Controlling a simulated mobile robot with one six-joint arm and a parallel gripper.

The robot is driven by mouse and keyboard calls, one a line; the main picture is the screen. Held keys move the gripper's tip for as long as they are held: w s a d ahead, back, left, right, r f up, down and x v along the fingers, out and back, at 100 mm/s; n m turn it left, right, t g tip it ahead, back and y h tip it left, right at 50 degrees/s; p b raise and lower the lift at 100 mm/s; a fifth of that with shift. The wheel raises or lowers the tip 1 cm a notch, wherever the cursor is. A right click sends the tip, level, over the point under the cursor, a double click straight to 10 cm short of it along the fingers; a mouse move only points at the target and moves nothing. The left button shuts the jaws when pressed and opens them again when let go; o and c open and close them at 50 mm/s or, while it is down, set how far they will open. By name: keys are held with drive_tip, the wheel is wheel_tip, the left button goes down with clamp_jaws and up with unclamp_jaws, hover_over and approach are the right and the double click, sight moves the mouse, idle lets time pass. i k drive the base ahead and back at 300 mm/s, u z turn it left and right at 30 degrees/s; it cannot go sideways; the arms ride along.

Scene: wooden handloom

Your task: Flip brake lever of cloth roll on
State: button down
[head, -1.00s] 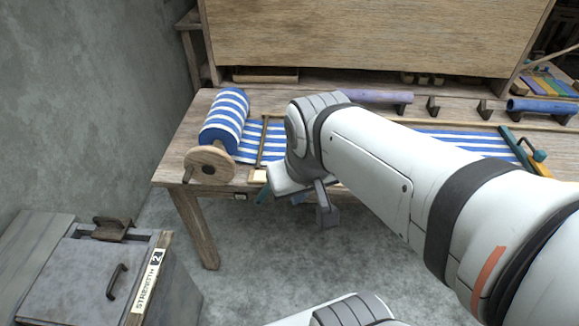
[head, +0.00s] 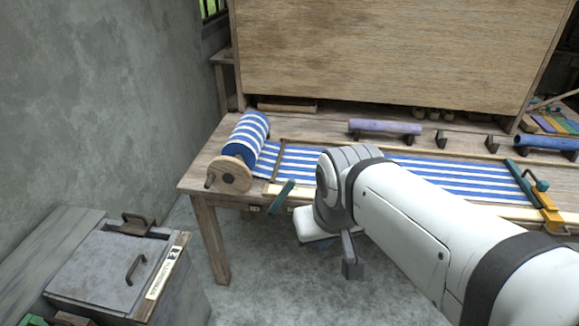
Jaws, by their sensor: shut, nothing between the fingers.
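The striped blue-and-white cloth roll (head: 246,137) sits at the left end of the wooden loom table, with a round wooden disc (head: 224,176) at its near end. A teal lever (head: 282,197) stands at the table's front edge, right of the disc, and slants from upper right to lower left. I take it for the brake lever. My gripper (head: 350,262) is partly seen below my wrist, right of and lower than the lever, in front of the table. It looks shut and empty, apart from the lever. My wrist hides some of the front edge.
A grey lidded box (head: 105,262) stands at the lower left. The floor between box and arm is clear.

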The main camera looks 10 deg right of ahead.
sight(291, 183)
drive_tip(key=z, duration=0.3)
drive_tip(key=i, duration=0.9)
drive_tip(key=u, duration=0.15)
